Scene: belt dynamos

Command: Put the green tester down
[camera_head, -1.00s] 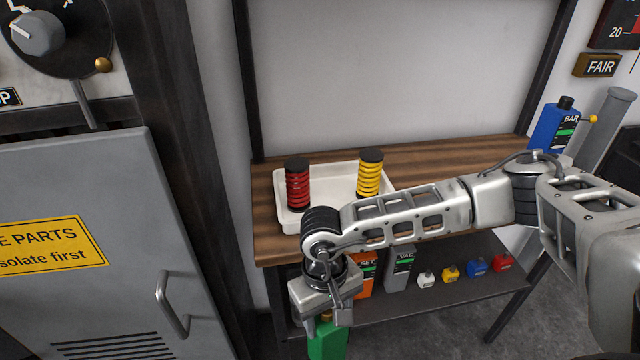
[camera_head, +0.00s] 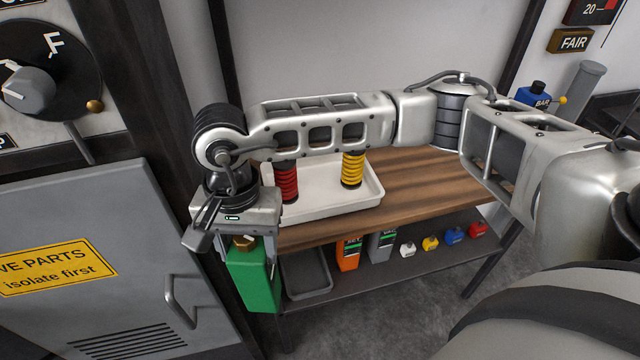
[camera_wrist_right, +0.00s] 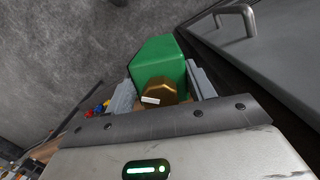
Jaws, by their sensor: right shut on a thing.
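The green tester (camera_head: 254,281) is a green box with a brass cap on top. It hangs upright below my right gripper (camera_head: 245,243), in front of the left end of the workbench. In the right wrist view the right gripper (camera_wrist_right: 163,92) is shut on the tester's top, with a finger on each side of the brass cap (camera_wrist_right: 160,92). The green body also shows in that view (camera_wrist_right: 157,57). The tester's bottom overlaps the bench's left leg in the head view; I cannot tell the gap. My left gripper is not in view.
A white tray (camera_head: 345,207) with a red coil (camera_head: 286,184) and a yellow coil (camera_head: 352,170) stands on the wooden bench top (camera_head: 430,180). A grey cabinet (camera_head: 90,210) stands left.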

